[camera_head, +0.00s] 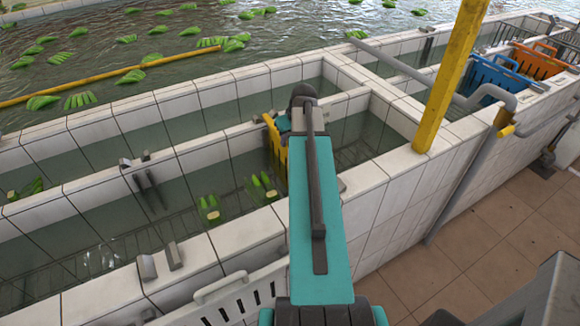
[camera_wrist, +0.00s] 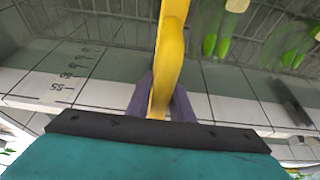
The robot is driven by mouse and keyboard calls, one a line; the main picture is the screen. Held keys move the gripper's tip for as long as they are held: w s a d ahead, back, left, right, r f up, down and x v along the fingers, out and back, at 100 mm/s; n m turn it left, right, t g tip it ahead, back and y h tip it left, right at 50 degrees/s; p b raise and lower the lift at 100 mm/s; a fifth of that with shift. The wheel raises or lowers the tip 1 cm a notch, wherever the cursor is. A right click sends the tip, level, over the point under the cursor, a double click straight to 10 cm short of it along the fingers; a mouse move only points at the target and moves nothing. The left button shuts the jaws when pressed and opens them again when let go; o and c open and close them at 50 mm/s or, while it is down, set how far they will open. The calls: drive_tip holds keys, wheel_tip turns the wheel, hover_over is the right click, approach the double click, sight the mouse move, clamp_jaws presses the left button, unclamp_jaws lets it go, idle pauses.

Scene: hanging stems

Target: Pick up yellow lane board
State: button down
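The yellow lane board (camera_head: 274,142) shows as a narrow yellow strip beside the end of my arm in the head view, over the inner tank channel. Its lower part is hard to make out there. In the wrist view the yellow board (camera_wrist: 172,50) runs up from between the dark fingers of my gripper (camera_wrist: 160,100). The fingers lie close against both its sides, so my gripper looks shut on it. In the head view my arm hides the fingers.
White tiled tank walls (camera_head: 215,150) surround the channels. Dark brackets stand on the walls (camera_head: 147,185). Green banana bunches (camera_head: 209,207) float in the near channel. A yellow post (camera_head: 452,75) stands to the right. Blue (camera_head: 495,80) and orange (camera_head: 537,62) crates are farther right.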

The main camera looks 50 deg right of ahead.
drive_tip(key=shift+r, duration=0.15)
wheel_tip(320, 180, up, 28)
drive_tip(key=b, duration=0.6)
drive_tip(key=shift+r, duration=0.15)
idle(0.8)
idle(0.7)
